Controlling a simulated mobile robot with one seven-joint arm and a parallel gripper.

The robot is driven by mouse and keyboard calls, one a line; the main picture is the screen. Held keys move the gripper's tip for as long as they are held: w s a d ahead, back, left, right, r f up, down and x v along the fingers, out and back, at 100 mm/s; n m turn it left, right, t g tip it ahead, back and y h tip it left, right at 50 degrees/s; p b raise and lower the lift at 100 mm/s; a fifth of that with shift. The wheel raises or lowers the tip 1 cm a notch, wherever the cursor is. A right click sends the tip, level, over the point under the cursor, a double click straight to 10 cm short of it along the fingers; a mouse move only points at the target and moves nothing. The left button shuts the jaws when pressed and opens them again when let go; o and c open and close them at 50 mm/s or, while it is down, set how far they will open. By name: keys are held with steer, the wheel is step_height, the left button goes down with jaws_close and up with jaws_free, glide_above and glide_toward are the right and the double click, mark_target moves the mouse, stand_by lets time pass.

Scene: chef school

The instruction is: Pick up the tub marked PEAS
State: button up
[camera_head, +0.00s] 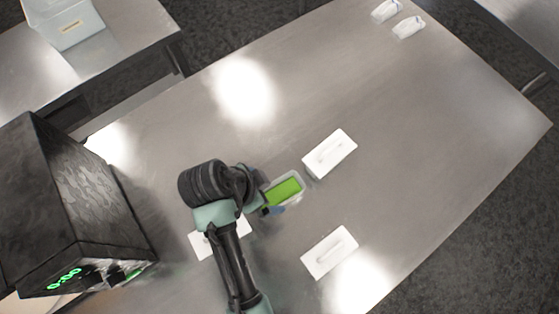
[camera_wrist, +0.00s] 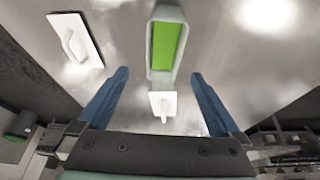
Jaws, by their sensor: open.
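A small clear tub with bright green contents (camera_head: 283,191) sits on the steel table. I cannot read any marking on it. In the wrist view the tub (camera_wrist: 167,44) lies ahead, roughly in line with the gap between my blue fingers. My gripper (camera_head: 267,193) is open beside the tub's left end in the head view, with its wrist partly over that side. In the wrist view my gripper (camera_wrist: 159,76) has its fingers spread wide, one on each side of the tub's near end. Nothing is clearly held, and I cannot tell whether a finger touches the tub.
White handled lid-like pieces lie near the tub: one beyond it (camera_head: 330,153), one nearer (camera_head: 329,252), one partly under my arm (camera_head: 203,246). A dark appliance with a green display (camera_head: 75,200) stands left. Small white packets (camera_head: 409,27) lie far right. The table's right side is clear.

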glide_above(280, 193)
steer(key=s+a, duration=0.1)
steer(key=s, duration=0.1)
step_height(280, 193, down, 5)
steer(key=shift+w+a+p, duration=0.15)
steer(key=shift+p, duration=0.15)
steer(key=shift+w+a+p+x, duration=0.15)
steer(key=shift+p+x, duration=0.2)
steer(key=shift+x, duration=0.95)
steer(key=shift+w+a+p+x, duration=0.1)
steer(key=shift+a+p+x, duration=0.2)
steer(key=shift+x, duration=0.95)
steer(key=shift+d+f, duration=0.1)
steer(key=shift+f, duration=0.1)
steer(key=shift+f, duration=0.25)
steer(key=c, duration=1.6)
steer(key=shift+r, duration=0.1)
